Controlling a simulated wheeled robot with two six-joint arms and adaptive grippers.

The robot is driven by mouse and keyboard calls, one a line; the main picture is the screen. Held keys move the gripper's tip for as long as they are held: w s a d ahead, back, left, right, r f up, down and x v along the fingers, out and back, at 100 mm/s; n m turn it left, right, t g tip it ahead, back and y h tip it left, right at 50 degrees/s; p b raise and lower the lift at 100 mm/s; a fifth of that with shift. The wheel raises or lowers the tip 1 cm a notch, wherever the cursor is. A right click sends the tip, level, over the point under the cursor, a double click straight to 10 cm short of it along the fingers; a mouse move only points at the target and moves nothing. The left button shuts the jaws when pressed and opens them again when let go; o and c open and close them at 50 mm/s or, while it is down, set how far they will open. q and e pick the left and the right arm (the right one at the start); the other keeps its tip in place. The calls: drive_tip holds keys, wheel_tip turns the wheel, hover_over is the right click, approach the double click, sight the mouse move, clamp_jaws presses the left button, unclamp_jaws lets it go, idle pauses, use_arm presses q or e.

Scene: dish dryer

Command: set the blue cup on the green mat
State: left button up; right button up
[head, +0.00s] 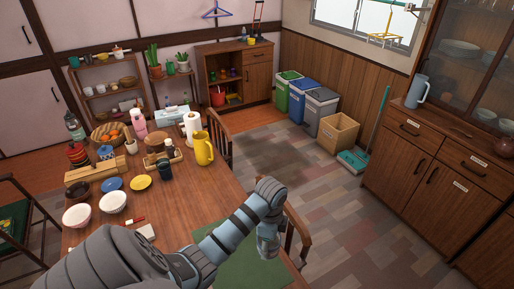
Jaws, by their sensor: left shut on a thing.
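The green mat (240,268) lies on the near right part of the wooden table, partly covered by my left arm. My left gripper (268,243) points down above the mat's right part, near the table's right edge. It is shut on a small bluish thing, which looks like the blue cup. The fingers mostly hide it, and I cannot tell whether it touches the mat. My right gripper is not in view.
A wooden chair (297,235) stands against the right edge.

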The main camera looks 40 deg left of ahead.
use_arm(q)
wheel_tip(320, 180, down, 15)
drive_tip(key=b, duration=0.3)
drive_tip(key=shift+w+d+f+b, duration=0.1)
drive_tip(key=shift+w+b, duration=0.05)
drive_tip(key=shift+b, duration=0.25)
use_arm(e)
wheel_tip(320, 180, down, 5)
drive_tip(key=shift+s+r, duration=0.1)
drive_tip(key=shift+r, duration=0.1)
use_arm(q)
drive_tip(key=shift+f, duration=0.15)
drive_tip(key=o, duration=1.3)
wheel_tip(320, 180, up, 12)
drive_tip(key=p, duration=0.3)
drive_tip(key=shift+r+p, duration=0.25)
drive_tip(key=shift+p, duration=0.15)
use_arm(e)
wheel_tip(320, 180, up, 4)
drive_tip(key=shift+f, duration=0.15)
use_arm(q)
drive_tip(key=shift+f, duration=0.1)
